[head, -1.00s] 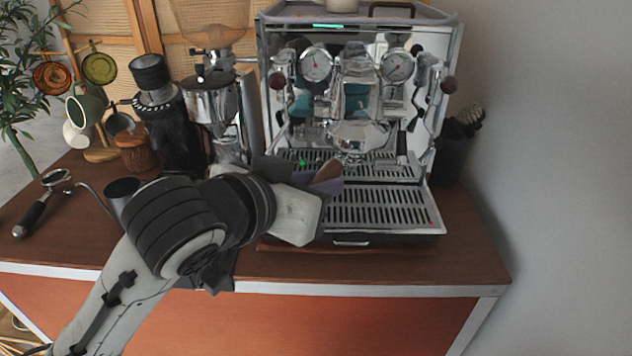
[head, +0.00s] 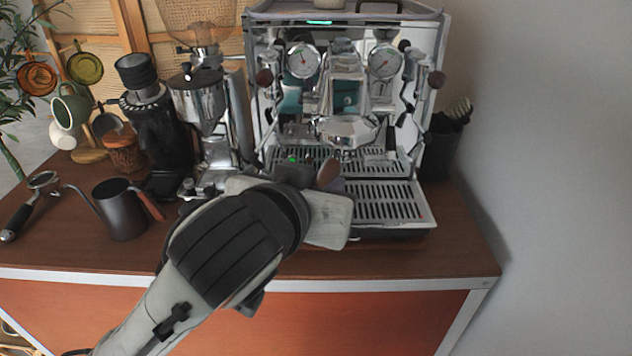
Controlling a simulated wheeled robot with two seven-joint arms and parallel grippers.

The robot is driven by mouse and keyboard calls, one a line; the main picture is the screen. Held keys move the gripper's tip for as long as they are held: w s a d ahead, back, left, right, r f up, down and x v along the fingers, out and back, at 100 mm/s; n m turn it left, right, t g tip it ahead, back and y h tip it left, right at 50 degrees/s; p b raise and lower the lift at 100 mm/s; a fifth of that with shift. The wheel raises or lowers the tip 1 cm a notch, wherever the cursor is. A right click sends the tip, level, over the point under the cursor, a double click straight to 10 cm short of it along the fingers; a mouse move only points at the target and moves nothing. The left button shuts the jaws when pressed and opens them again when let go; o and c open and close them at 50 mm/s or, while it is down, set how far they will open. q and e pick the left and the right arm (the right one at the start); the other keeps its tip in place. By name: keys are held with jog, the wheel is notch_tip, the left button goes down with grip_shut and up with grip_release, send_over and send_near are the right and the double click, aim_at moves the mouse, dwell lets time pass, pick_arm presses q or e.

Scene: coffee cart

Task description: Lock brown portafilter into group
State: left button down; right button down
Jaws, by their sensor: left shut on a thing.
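The espresso machine (head: 347,85) stands at the back, with its chrome group (head: 345,130) at the front centre above the drip tray (head: 395,205). My left gripper (head: 312,178) is shut in front of the machine, low over the left part of the tray and below the group. The brown end of the portafilter's handle (head: 328,173) shows at its fingers. The portafilter's head is hidden, so I cannot tell whether it touches the group. My right gripper is out of view.
A black-handled portafilter (head: 29,205) lies at the counter's left. A dark gooseneck kettle (head: 122,210) stands left of my arm. Grinders (head: 205,105) stand left of the machine. The counter's front right (head: 455,240) is clear.

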pick_arm(q)
jog(key=shift+s+d+n+y, duration=0.15)
jog(key=shift+d+n+y, duration=0.15)
jog(key=shift+s+d+n+t+y, duration=0.2)
jog(key=shift+d+n+t+y, duration=0.1)
jog(key=shift+d+n+y, duration=0.35)
jog(key=shift+d, duration=0.1)
jog(key=shift+s+d+n+y, duration=0.1)
jog(key=shift+d+n+y, duration=0.55)
jog(key=shift+d+y, duration=0.1)
dwell(0.4)
jog(key=shift+d+r+n+y, duration=0.1)
jog(key=shift+d+n+y, duration=0.5)
jog(key=shift+d+y, duration=0.1)
